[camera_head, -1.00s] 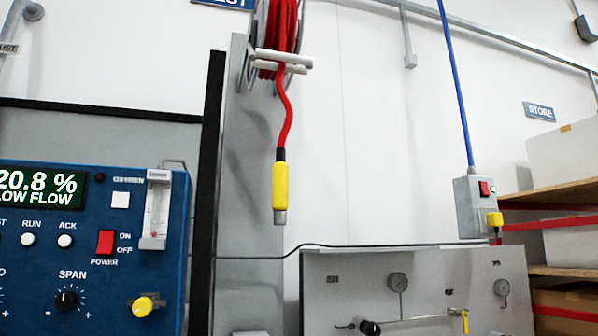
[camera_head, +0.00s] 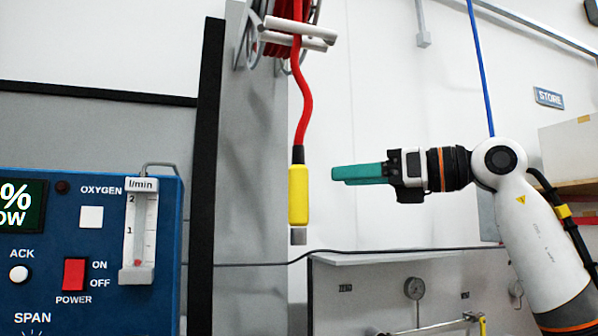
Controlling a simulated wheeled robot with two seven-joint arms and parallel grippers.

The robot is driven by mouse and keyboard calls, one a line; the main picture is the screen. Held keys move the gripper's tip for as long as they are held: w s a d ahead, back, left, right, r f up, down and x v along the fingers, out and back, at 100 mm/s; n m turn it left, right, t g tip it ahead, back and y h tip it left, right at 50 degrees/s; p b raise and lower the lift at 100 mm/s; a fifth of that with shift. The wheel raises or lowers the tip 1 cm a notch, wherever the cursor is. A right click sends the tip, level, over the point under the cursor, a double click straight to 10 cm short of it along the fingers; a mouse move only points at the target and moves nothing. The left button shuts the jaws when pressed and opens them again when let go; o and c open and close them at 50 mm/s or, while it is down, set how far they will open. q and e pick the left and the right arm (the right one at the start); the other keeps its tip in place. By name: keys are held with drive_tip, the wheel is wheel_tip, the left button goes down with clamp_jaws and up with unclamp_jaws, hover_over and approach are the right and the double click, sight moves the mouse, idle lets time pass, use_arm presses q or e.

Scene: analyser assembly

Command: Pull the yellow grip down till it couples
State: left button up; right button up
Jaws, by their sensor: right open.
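The yellow grip (camera_head: 298,195) hangs upright at the lower end of a red hose (camera_head: 305,98), with a short black sleeve above it and a grey metal tip (camera_head: 298,237) below. The hose comes down from a reel (camera_head: 290,35) on the grey column. My right gripper (camera_head: 334,173) has teal fingers and comes in from the right, level with the upper part of the grip. Its fingertips are a short gap to the right of the grip, not visibly touching it. The fingers overlap in this view, and nothing shows between them. My left gripper is not in view.
A blue analyser (camera_head: 125,285) with a flow tube (camera_head: 140,230) stands at the lower left. A black post (camera_head: 205,150) rises beside it. The wall around the hose is clear.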

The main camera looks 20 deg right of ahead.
sight(298, 180)
drive_tip(key=p+x, duration=0.3)
drive_tip(key=x, duration=0.6)
drive_tip(key=shift+a+r+p, duration=0.15)
drive_tip(key=shift+p, duration=0.2)
drive_tip(key=shift+w+a, duration=0.2)
drive_tip(key=shift+a, duration=0.05)
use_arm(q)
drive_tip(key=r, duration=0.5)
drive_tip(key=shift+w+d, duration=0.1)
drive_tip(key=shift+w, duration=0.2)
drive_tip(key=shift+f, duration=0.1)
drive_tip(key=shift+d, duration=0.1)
use_arm(e)
clamp_jaws()
